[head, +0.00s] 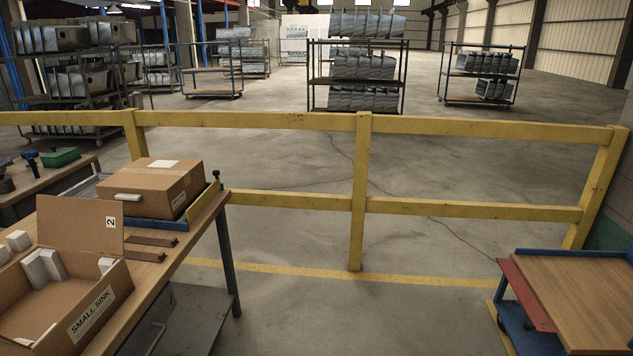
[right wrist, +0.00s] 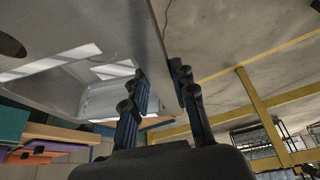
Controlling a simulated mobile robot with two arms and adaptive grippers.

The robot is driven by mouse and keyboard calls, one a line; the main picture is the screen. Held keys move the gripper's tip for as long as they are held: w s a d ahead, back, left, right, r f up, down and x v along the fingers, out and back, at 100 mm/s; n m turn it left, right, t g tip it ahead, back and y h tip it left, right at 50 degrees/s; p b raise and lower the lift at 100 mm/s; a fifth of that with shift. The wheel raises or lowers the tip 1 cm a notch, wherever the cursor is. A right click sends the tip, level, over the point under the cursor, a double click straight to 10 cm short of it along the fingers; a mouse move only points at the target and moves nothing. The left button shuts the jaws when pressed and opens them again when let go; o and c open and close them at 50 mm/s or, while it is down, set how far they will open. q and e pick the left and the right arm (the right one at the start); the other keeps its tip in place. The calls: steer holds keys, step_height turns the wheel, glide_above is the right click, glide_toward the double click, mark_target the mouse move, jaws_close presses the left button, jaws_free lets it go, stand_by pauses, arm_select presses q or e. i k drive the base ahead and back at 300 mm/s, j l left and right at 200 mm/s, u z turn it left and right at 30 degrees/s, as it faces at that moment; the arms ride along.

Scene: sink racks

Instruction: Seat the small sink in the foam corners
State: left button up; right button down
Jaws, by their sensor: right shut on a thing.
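The open cardboard box labelled SMALL SINK (head: 117,287) stands on the workbench at the lower left of the head view, its flap raised. White foam corners (head: 45,268) sit inside it, and no sink shows in the visible part of the box. In the right wrist view a grey metal sink (right wrist: 100,28) with a dark round hole fills the upper left. My right gripper (right wrist: 160,77) is shut on the sink's edge, one finger on each side of the wall. Neither gripper shows in the head view, and my left gripper is out of sight.
A closed carton (head: 160,187) sits on the bench (head: 150,275) behind the open box. A yellow railing (head: 250,121) crosses the head view, with racks of sinks (head: 355,80) beyond. A cart with a wooden top (head: 585,290) stands at the lower right. The floor between is clear.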

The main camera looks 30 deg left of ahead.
mark_target(49, 314)
steer(key=i+u, duration=0.2)
steer(key=i, duration=0.25)
steer(key=i+l+u, duration=0.15)
steer(key=i, duration=0.25)
steer(key=i+l+u, duration=0.2)
steer(key=i, duration=0.2)
steer(key=u, duration=1.95)
